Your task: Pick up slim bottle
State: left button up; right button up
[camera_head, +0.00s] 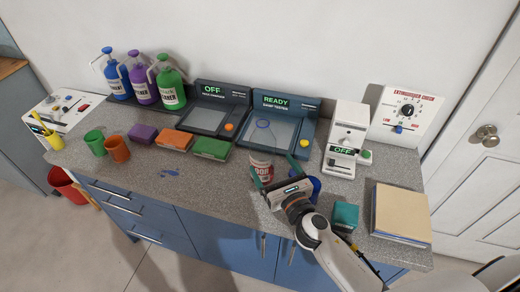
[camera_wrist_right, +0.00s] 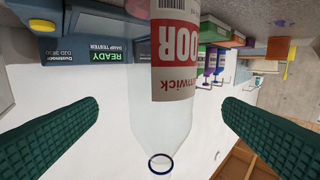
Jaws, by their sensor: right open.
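The slim bottle (camera_head: 262,160) is clear, with a red and white label and a blue ring at its mouth. It stands upright on the grey counter, in front of the damp tester. In the right wrist view the bottle (camera_wrist_right: 175,60) appears inverted, its label and neck showing between the two green fingers. My right gripper (camera_head: 271,164) is open, its fingers spread at either side of the bottle's lower part; no contact can be made out. The gripper hides part of the bottle's base in the head view. My left gripper is not in view.
The damp tester (camera_head: 285,130) is behind the bottle. A blue cup (camera_head: 315,186) is partly hidden beside my gripper. A teal box (camera_head: 345,215) and a paper stack (camera_head: 402,213) lie to the right. A green block (camera_head: 212,148) is to the left. The counter's front left is mostly clear.

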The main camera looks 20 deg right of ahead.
aim_at(268, 159)
jog(key=w, duration=0.3)
jog(key=shift+w+a+r, duration=0.15)
jog(key=shift+a, duration=0.1)
jog(key=w, duration=0.2)
jog(key=w+p, duration=0.1)
jog(key=w, duration=0.2)
jog(key=shift+w+a+p, duration=0.3)
jog(key=shift+a, duration=0.1)
jog(key=shift+s, duration=0.1)
jog(key=shift+c, duration=2.1)
jog(key=c, duration=0.7)
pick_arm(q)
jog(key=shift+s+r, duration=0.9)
pick_arm(e)
jog(key=shift+c, duration=0.2)
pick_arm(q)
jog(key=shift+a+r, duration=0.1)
pick_arm(e)
jog(key=shift+r, duration=0.15)
